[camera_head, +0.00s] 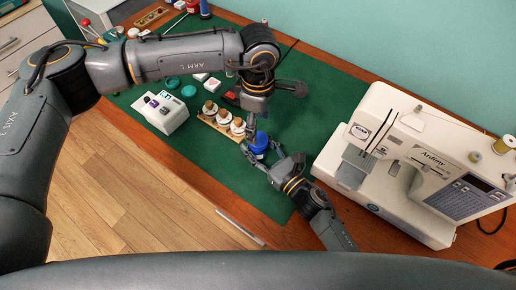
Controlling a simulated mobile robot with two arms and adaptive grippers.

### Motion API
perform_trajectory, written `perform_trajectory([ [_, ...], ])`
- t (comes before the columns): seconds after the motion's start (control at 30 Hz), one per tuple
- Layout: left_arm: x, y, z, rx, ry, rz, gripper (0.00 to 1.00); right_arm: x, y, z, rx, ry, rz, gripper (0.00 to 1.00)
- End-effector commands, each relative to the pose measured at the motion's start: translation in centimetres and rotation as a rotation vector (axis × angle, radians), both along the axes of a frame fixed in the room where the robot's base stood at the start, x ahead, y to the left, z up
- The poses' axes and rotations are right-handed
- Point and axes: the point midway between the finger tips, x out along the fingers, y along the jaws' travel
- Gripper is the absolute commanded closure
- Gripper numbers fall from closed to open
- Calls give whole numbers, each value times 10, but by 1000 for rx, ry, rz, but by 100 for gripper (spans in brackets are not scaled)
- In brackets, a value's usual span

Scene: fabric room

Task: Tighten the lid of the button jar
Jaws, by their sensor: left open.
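A small blue jar (260,142), which I take to be the button jar, stands on the green mat near its front edge. Its lid and body are hard to tell apart at this size. My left gripper (251,128) points down just above and to the left of the jar, open. My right gripper (262,156) reaches in from the lower right, with its fingers close around the jar's front side. Whether those fingers press on the jar cannot be told. My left arm hides part of the mat behind.
A wooden rack with several white, cork-topped jars (223,117) stands close left of the grippers. A white device with buttons (161,112) is farther left. A large white sewing machine (420,165) fills the right side. The green mat (325,100) is clear toward the back right.

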Motion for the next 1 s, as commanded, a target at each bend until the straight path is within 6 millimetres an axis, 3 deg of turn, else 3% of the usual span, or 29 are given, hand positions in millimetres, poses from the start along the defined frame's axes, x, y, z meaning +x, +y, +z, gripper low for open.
perform_trajectory([
  [0.3,1,0,19,0,-2,576,33,0,0,0,-1,1,-1,100],
  [0.5,0,0,26,1,-1,824,33,0,0,0,-1,1,-1,100],
  [0.7,0,0,28,1,0,915,33,0,0,0,-1,1,-1,100],
  [1.0,0,0,28,2,0,918,33,0,0,0,-1,1,0,100],
])
